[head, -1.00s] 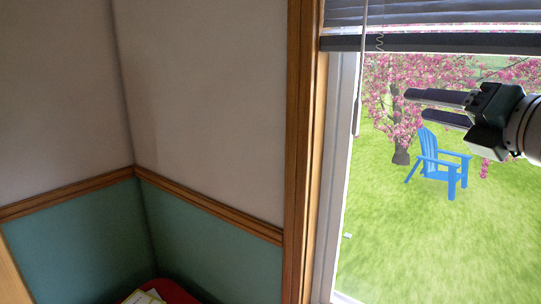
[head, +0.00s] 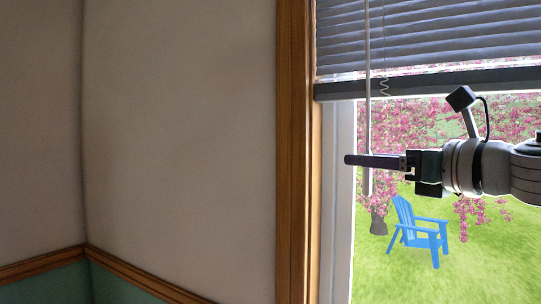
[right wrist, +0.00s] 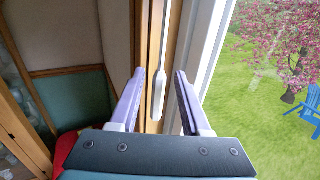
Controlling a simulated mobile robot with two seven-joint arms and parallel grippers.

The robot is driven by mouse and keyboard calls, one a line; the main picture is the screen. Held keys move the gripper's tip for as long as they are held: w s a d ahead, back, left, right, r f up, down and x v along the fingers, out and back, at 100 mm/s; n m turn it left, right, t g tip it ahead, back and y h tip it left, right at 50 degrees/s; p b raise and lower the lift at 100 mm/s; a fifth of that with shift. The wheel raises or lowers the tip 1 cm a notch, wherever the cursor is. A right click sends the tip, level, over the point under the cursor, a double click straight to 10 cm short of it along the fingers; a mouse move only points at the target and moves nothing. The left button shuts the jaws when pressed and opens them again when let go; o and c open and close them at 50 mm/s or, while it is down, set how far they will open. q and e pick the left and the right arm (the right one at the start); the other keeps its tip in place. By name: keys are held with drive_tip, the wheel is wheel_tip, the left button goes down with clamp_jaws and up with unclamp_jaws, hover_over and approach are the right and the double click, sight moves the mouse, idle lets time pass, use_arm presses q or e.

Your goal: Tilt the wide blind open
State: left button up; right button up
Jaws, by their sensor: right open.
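The wide blind (head: 430,35) hangs at the top of the window with its dark grey slats lowered partway. Its pale tilt wand (head: 368,120) hangs straight down near the blind's left side. My right gripper (head: 350,160) is level, with its fingers crossing the wand near its lower end and hiding a short piece of it. In the right wrist view, the wand (right wrist: 158,95) shows between the two spread fingers of the right gripper (right wrist: 161,73), apart from both. My left gripper is not in view.
The wooden window frame (head: 296,150) and the plain wall (head: 180,140) are left of the wand. A thin coiled cord (head: 384,85) hangs just right of it. Outside the glass are a blue chair (head: 418,230) and a blossoming tree. A red surface (right wrist: 68,148) shows low in the right wrist view.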

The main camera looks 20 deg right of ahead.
drive_tip(key=shift+w+a, duration=0.1)
drive_tip(key=shift+w, duration=0.25)
drive_tip(key=shift+s, duration=0.1)
drive_tip(key=shift+c, duration=0.6)
clamp_jaws()
